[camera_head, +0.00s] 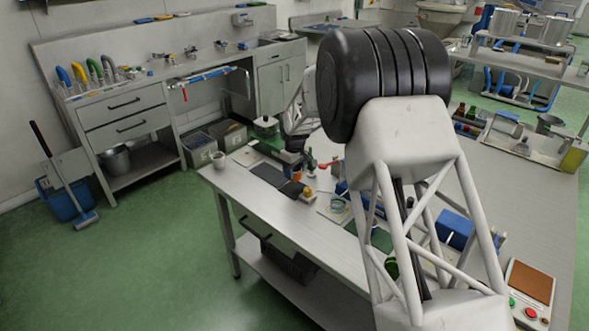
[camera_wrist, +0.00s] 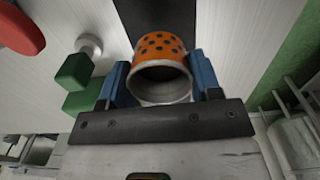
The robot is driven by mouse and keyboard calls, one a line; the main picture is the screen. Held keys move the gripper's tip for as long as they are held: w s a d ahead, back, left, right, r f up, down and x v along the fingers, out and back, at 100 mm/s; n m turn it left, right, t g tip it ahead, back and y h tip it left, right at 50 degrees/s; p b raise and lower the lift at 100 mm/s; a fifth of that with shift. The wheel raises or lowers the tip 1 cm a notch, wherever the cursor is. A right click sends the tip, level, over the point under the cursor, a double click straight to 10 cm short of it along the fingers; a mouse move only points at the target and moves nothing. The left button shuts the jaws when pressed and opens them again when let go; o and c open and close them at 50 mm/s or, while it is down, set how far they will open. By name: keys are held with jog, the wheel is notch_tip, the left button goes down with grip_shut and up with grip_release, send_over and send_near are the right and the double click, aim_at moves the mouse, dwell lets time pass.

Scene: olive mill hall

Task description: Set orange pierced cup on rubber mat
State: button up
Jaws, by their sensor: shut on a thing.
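The orange pierced cup (camera_wrist: 160,47) shows in the wrist view, with dark round holes in its orange side and a pale rim facing the camera. My gripper (camera_wrist: 160,68) is shut on it, with one blue finger on each side. Beyond the cup lies a dark strip (camera_wrist: 150,12), probably the rubber mat. I cannot tell whether the cup touches it. In the head view a dark flat mat (camera_head: 268,174) lies near the bench's front edge.
In the wrist view a green block (camera_wrist: 74,72), a pale knob (camera_wrist: 90,44) and a red round thing (camera_wrist: 20,28) stand at the left. Several small objects crowd the bench beside my arm.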

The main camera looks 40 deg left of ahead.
aim_at(295, 180)
jog(key=shift+f, duration=2.25)
jog(key=shift+f, duration=0.35)
jog(key=o, duration=1.1)
jog(key=shift+r, duration=0.15)
jog(key=shift+r, duration=3.35)
